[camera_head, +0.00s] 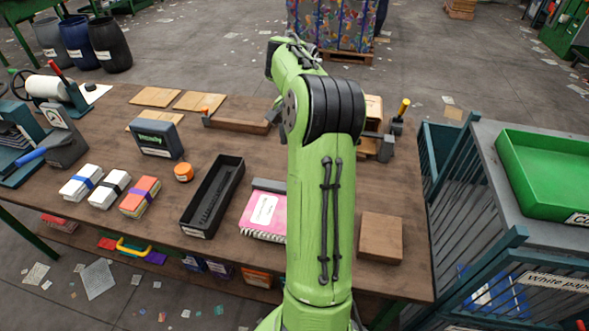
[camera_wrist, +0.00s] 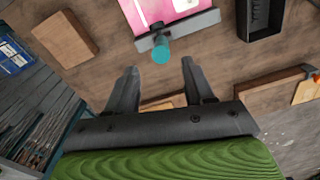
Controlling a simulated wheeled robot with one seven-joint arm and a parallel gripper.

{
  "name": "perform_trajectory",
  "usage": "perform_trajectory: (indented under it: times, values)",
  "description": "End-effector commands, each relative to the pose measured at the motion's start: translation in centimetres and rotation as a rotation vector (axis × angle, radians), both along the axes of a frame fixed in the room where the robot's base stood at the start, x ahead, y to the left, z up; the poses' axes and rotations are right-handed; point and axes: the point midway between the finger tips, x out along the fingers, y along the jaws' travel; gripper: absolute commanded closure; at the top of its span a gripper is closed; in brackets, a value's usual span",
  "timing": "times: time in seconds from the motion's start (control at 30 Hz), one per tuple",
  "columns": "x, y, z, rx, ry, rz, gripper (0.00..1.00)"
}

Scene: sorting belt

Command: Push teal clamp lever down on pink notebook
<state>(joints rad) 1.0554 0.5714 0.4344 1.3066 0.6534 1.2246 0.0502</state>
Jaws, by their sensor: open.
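The pink notebook (camera_head: 263,218) lies on the wooden table, partly hidden behind my arm in the head view. It also shows at the top of the wrist view (camera_wrist: 160,10). A grey clamp bar (camera_head: 269,185) lies along its far edge and also shows in the wrist view (camera_wrist: 185,27). The teal clamp lever (camera_wrist: 161,51) sticks out from the bar and seems raised towards the camera. My arm hides it in the head view. My gripper (camera_wrist: 160,67) is open and empty, and the lever appears just beyond the gap between its fingertips.
A wooden block (camera_head: 381,238) lies right of the notebook, and a black tray (camera_head: 214,197) stands left of it. Behind are a wooden holder (camera_head: 240,121) and flat boards (camera_head: 199,102). A barred cage (camera_head: 465,215) stands off the table's right edge.

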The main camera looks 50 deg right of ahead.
Motion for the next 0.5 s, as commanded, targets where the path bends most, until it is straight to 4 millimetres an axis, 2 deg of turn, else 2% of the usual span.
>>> perform_trajectory:
  times: [0.03,0.23,0.4,0.5]
  values:
    - [-0.1,0.0,-1.9,0.004,0.002,0.000,0.47]
    - [0.1,0.1,-6.7,0.004,0.002,0.001,0.47]
    - [0.2,0.0,-9.3,0.000,0.000,0.001,0.47]
    - [0.3,0.1,-9.8,-0.001,0.000,0.002,0.47]
